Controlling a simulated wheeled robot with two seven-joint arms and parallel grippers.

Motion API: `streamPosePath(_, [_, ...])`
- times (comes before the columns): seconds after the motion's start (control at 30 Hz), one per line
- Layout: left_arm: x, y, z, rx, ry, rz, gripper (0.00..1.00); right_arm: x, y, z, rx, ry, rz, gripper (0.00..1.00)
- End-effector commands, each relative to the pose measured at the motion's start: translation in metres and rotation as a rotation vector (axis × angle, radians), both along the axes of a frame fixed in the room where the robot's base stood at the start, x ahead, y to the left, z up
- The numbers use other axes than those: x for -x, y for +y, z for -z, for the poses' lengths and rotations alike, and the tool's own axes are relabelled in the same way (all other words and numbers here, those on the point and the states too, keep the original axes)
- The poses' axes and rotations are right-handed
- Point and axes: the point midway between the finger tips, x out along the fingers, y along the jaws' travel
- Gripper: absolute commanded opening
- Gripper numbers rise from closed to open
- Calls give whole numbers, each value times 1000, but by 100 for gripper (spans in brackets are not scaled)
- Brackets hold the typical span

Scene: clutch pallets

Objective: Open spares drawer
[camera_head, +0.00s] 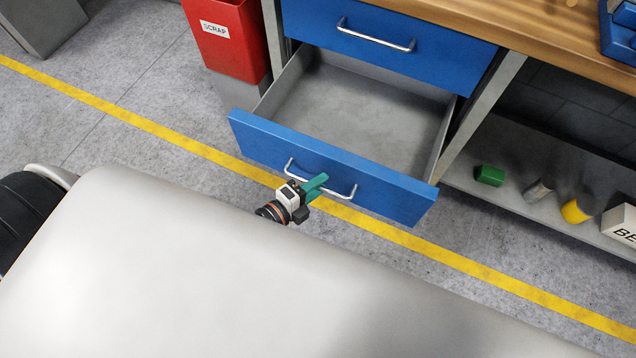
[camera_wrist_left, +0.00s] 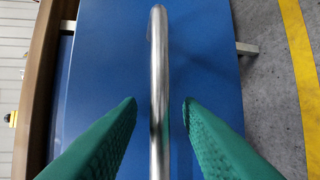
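The lower blue drawer (camera_head: 250,133) is pulled well out from the workbench, and its grey inside (camera_head: 350,110) looks empty. A steel bar handle (camera_head: 341,192) runs across its front. My left gripper (camera_head: 316,186) is at the middle of this handle. In the left wrist view, its green fingers (camera_wrist_left: 158,104) stand apart on either side of the handle (camera_wrist_left: 158,70), with a gap on both sides. The blue drawer front (camera_wrist_left: 205,60) fills the view behind. The upper blue drawer (camera_head: 370,45) is shut. My right gripper is not in view.
A red scrap bin (camera_head: 235,55) stands left of the drawers. A low shelf (camera_head: 540,208) on the right holds a green block (camera_head: 490,175), a yellow cylinder (camera_head: 576,210) and a white box (camera_head: 620,222). A yellow floor line (camera_head: 470,265) passes under the open drawer.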

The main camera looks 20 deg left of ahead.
Motion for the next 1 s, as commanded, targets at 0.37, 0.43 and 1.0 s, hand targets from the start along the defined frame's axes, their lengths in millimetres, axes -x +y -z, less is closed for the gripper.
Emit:
streamPosePath(0.37, [67,31,-13,-2,5,-1,33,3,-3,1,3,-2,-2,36])
streamPosePath(0.43, [78,36,-16,-1,4,-1,33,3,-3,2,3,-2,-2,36])
streamPosePath(1.0, [102,48,-21,-1,0,-1,33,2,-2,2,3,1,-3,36])
